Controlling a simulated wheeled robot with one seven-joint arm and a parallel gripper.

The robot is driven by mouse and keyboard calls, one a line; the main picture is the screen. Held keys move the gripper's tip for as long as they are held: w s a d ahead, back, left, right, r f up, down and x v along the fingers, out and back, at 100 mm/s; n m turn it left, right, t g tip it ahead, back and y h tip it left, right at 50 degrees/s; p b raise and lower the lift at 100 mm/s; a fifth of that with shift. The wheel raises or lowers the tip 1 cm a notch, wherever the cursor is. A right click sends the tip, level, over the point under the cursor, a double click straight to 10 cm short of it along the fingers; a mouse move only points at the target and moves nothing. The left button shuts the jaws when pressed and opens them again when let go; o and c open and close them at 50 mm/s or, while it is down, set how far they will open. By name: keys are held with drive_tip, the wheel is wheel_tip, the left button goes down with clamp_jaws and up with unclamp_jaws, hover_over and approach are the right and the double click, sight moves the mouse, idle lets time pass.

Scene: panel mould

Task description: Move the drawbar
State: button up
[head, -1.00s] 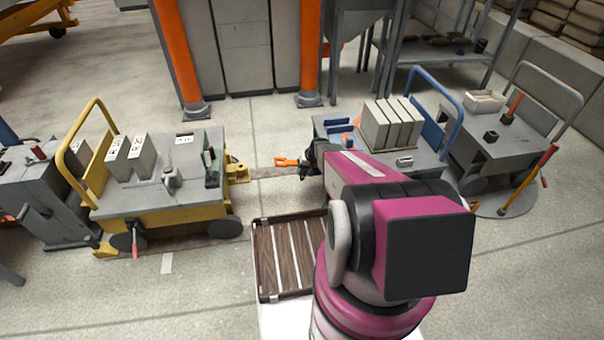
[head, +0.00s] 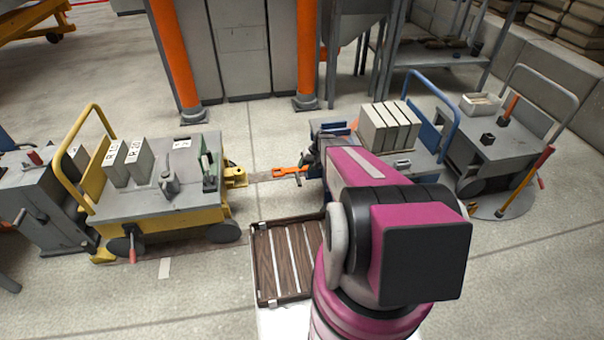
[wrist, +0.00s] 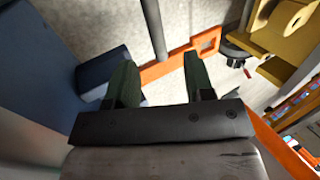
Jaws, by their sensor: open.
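The orange drawbar (head: 286,171) reaches out from the blue cart (head: 338,127) toward the yellow hitch (head: 235,177) of the yellow cart. A gap of floor shows between its end and the hitch. In the wrist view the drawbar (wrist: 163,72) runs across behind my fingers and ends in a square loop. A grey rod (wrist: 155,30) stands near its middle. My gripper (wrist: 160,82) is open, its green fingers spread on either side of a stretch of the bar. I cannot tell whether they touch it. In the head view my arm hides most of the gripper.
The yellow cart (head: 150,195) carries grey blocks and a small lever. A grey cart (head: 500,150) stands at right. Orange posts (head: 175,60) stand behind.

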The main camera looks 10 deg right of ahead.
drive_tip(key=shift+v, duration=2.2)
